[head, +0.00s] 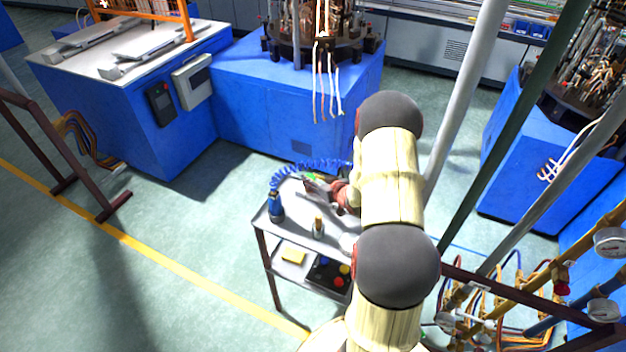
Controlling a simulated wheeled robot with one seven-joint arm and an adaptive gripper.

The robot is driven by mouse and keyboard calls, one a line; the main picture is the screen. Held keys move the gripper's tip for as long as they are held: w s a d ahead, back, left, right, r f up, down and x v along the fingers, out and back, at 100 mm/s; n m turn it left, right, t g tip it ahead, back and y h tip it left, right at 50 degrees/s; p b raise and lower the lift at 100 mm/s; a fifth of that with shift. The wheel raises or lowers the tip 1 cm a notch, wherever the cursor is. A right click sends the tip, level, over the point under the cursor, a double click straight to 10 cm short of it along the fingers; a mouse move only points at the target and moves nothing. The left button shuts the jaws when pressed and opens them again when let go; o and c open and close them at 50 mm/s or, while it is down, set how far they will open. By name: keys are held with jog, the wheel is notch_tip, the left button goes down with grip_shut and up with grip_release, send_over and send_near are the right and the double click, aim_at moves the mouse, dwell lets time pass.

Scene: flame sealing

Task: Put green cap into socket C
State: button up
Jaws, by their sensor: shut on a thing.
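My gripper (317,186) is above the top of the small metal cart, near its back edge, and is shut on a small green thing (311,177), which looks like the green cap. The cap is tiny here and partly hidden by the fingers. My arm covers the right part of the cart top. I cannot make out socket C or its letter in this view.
A blue tool (276,206) with a coiled blue hose (312,164) stands at the cart's left edge. A small bottle (318,227) stands near the front. The lower shelf holds a yellow block (293,256) and a black tray (316,273) with coloured round pieces.

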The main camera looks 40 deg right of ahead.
jog(key=shift+f+b, duration=0.65)
jog(key=shift+f, duration=0.15)
dwell(0.4)
jog(key=o, duration=0.9)
jog(key=shift+r, duration=0.1)
notch_tip(320, 180, up, 9)
jog(key=p, duration=0.5)
jog(key=shift+p, duration=0.35)
dwell(0.6)
dwell(0.4)
